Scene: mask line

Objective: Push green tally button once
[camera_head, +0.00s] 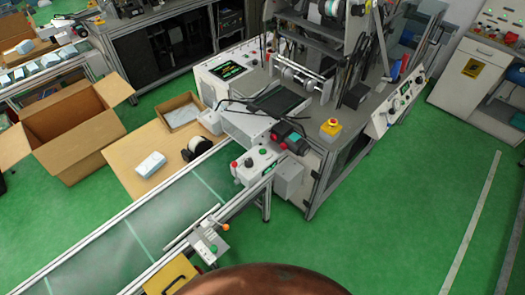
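A white control box (257,167) stands beside the conveyor at the centre, with a green button (263,151) and red buttons on its top. A smaller grey box (207,245) at the conveyor's near edge also carries a green button (213,248). I cannot tell from this view which green button is the tally one. Neither of my grippers is in view.
The conveyor (155,222) runs from lower left to the machine. A lever with an orange knob (226,227) stands by the small box. An open carton (70,130) and a table with a white pack (150,164) lie left. Green floor (400,200) is clear at right.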

